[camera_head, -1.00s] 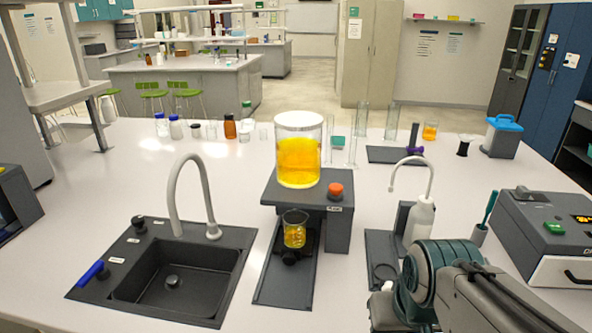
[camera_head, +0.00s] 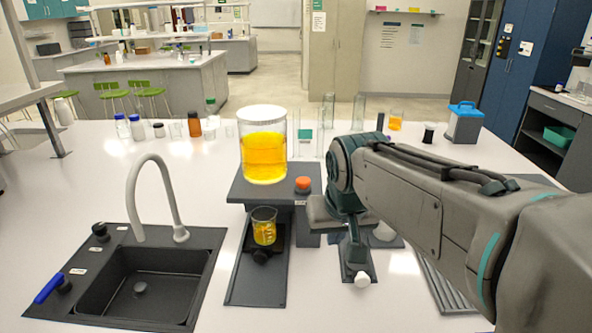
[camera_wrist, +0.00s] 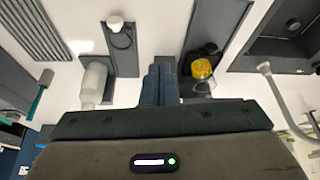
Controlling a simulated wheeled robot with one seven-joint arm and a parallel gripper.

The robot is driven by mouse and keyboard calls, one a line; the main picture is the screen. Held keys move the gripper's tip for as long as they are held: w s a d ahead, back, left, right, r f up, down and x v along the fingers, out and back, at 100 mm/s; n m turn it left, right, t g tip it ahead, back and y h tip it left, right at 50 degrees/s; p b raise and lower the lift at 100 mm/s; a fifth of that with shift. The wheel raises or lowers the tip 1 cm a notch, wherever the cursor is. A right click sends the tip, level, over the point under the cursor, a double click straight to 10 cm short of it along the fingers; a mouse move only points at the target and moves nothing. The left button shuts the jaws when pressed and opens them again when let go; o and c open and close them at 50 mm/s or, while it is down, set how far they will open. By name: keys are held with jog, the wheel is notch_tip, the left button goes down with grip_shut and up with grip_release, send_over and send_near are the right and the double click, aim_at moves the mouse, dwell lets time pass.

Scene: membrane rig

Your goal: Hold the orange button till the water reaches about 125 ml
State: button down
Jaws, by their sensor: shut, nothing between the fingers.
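The orange button (camera_head: 303,185) sits on the right of the dark stand (camera_head: 262,192). It looks uncovered in the head view; in the wrist view I cannot see it. A clear tank (camera_head: 264,150) of yellow liquid stands on the stand. Below it a small beaker (camera_head: 264,228) holds yellow liquid to part of its height; its marks are too small to read. The beaker also shows in the wrist view (camera_wrist: 202,68). My gripper (camera_wrist: 161,70) is shut and empty. In the head view its body is just right of and in front of the button; its fingertips are not clear there.
A dark sink (camera_head: 140,288) with a pale curved tap (camera_head: 150,165) lies to the left. A white wash bottle (camera_wrist: 95,84) stands beside my gripper. Bottles and glass cylinders line the back of the bench.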

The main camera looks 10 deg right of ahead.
jog(key=w+r+t, duration=0.1)
jog(key=w+r, duration=0.2)
jog(key=w, duration=0.4)
jog(key=w+a+r+m+h+b, duration=0.1)
jog(key=w+r, duration=0.2)
jog(key=w, duration=0.4)
jog(key=w+a+r+t, duration=0.1)
jog(key=w+r, duration=0.3)
jog(key=w, duration=0.3)
jog(key=shift+a+m+t+b, duration=0.15)
jog(key=shift+m+t+b, duration=0.15)
jog(key=p, duration=0.2)
send_over(303, 182)
jog(key=f, duration=0.8)
jog(key=shift+w, duration=0.35)
jog(key=shift+s+f, duration=0.2)
jog(key=shift+f, duration=0.9)
jog(key=shift+s+f, duration=0.1)
jog(key=shift+f, duration=0.7)
